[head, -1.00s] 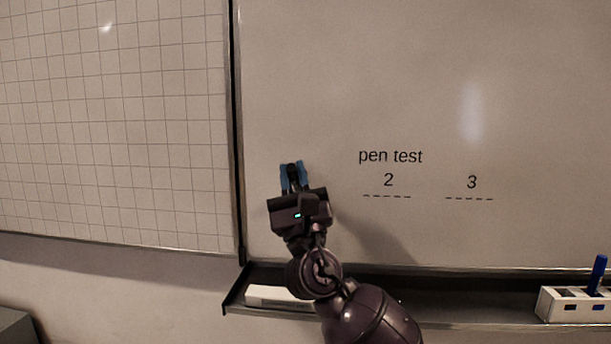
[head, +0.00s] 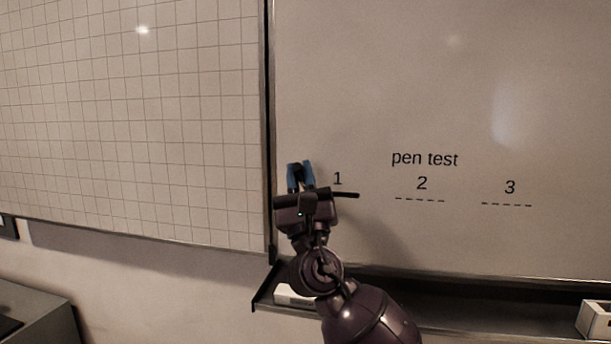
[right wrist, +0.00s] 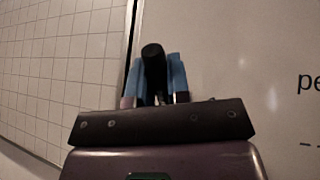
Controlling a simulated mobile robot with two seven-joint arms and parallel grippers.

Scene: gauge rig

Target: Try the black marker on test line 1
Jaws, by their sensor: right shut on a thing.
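My right gripper (head: 301,178), with blue fingertips, is at the whiteboard (head: 420,80), just left of the printed number 1 (head: 338,178). In the right wrist view its fingers (right wrist: 155,82) are shut on the black marker (right wrist: 154,65), whose dark end shows between them. Whether the marker touches the board cannot be told. A thick black stroke (head: 347,195) runs under the number 1, where test line 1 lies; its left part is hidden behind the gripper. Lines 2 (head: 420,199) and 3 (head: 507,205) show only dashes. My left gripper is not in view.
A gridded board (head: 130,120) is on the left, past a dark frame edge (head: 269,120). Below runs a dark tray (head: 470,320) with a white block (head: 292,295) and a white holder (head: 596,320) at the right. The board above is clear.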

